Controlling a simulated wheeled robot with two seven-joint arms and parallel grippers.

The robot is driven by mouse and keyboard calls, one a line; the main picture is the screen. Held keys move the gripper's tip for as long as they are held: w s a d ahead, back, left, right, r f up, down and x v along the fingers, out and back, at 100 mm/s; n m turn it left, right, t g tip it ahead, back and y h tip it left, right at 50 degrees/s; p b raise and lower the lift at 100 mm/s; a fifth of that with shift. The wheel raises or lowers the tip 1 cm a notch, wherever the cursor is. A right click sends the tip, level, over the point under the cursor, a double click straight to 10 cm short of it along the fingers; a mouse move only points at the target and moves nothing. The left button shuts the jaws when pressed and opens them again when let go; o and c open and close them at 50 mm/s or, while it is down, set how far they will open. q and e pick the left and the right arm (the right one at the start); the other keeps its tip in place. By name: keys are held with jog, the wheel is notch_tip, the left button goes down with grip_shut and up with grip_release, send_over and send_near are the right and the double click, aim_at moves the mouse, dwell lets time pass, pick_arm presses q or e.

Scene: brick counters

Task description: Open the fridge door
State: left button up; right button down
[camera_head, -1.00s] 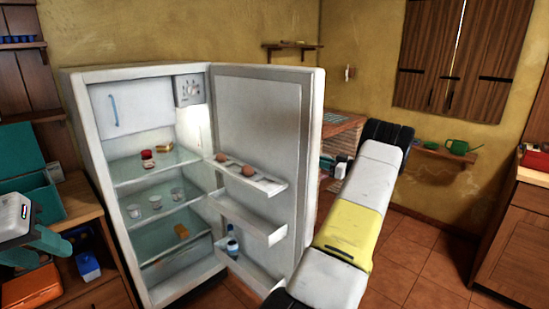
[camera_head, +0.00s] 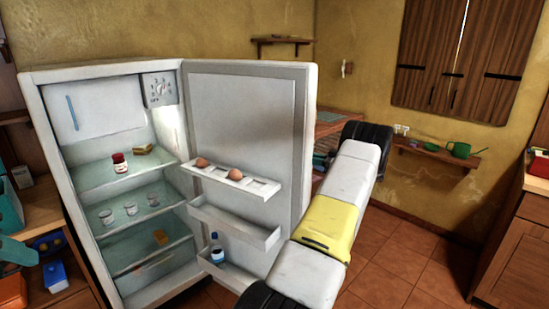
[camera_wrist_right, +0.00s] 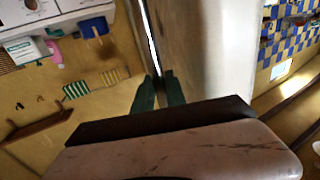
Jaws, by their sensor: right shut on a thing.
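The white fridge (camera_head: 50,98) stands at the left in the head view. Its door (camera_head: 245,115) is swung wide open to the right, with the inside shelves in plain view. My right arm reaches behind the door, so the right gripper is hidden in the head view.
Eggs (camera_head: 218,168) and a bottle (camera_head: 216,250) sit in the door racks. Jars and glasses (camera_head: 118,212) stand on the fridge shelves. A wooden counter (camera_head: 40,205) is close on the left. Another cabinet (camera_head: 515,240) stands at the right, with open tiled floor (camera_head: 410,265) before it.

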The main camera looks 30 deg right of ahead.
jog(key=shift+a, duration=0.1)
jog(key=c, duration=1.4)
grip_release()
jog(key=shift+w, duration=0.1)
jog(key=shift+o, duration=0.2)
jog(key=v, duration=0.8)
